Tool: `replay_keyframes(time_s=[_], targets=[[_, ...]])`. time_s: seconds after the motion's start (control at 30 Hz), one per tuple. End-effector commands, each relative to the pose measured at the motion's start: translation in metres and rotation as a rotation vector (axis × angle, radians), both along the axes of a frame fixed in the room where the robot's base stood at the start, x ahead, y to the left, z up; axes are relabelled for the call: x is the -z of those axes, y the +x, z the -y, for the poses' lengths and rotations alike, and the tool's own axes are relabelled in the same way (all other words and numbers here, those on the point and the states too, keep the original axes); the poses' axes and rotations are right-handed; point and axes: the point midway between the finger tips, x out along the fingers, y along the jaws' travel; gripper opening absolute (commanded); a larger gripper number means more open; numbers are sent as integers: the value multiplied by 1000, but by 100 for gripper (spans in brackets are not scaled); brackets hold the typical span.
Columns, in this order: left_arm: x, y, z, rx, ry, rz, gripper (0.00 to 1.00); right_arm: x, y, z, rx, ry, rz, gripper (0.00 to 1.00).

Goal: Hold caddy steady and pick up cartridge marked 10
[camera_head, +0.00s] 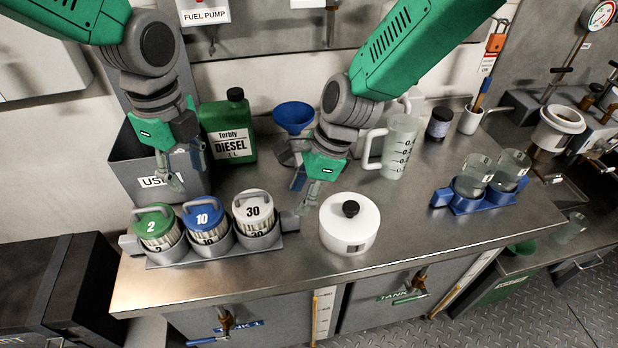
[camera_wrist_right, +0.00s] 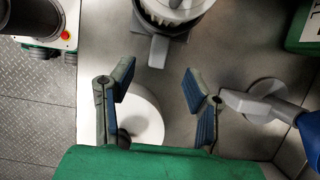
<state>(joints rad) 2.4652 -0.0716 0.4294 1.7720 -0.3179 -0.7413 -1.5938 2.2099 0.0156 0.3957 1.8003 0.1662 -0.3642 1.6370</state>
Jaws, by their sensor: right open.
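The grey caddy (camera_head: 290,222) stands at the table's left front, with a grip at each end. The blue-topped cartridge marked 10 (camera_head: 203,213) sits in its middle holder, between the green cartridge 2 (camera_head: 153,224) and the white cartridge 30 (camera_head: 254,211). My left gripper (camera_head: 183,172) is open and empty above and behind the caddy, near the USED bin. My right gripper (camera_head: 305,194) is open and empty, up and right of the caddy's right end. In the right wrist view its spread fingers (camera_wrist_right: 158,88) have the caddy's end grip (camera_wrist_right: 158,50) beyond them.
A white round pot (camera_head: 350,224) stands right of the caddy. Behind are the grey USED bin (camera_head: 150,172), a green diesel bottle (camera_head: 229,127), a blue funnel (camera_head: 293,117) and a measuring jug (camera_head: 400,147). A blue holder with beakers (camera_head: 468,206) stands right. The table front centre-right is clear.

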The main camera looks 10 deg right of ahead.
Motion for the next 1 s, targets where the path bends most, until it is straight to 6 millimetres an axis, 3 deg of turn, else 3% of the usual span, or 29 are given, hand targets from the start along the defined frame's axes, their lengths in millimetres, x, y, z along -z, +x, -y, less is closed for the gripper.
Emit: replay_keyframes(time_s=[0.2, 0.4, 0.87, 0.93, 1.0], targets=[[0, 0, 0, 0, 0, 0, 34, 42, -1, -17, -3, -1, -2, 43], [0, 0, 0, 0, 0, 0, 34, 68, -1, -28, -3, 0, 1, 43], [0, 0, 0, 0, 0, 0, 34, 80, -1, -33, -2, 0, 1, 43], [0, 0, 0, 0, 0, 0, 34, 80, -1, -33, -2, 0, 1, 26], [0, 0, 0, 0, 0, 0, 34, 79, -1, -33, -1, 0, 2, 1]])
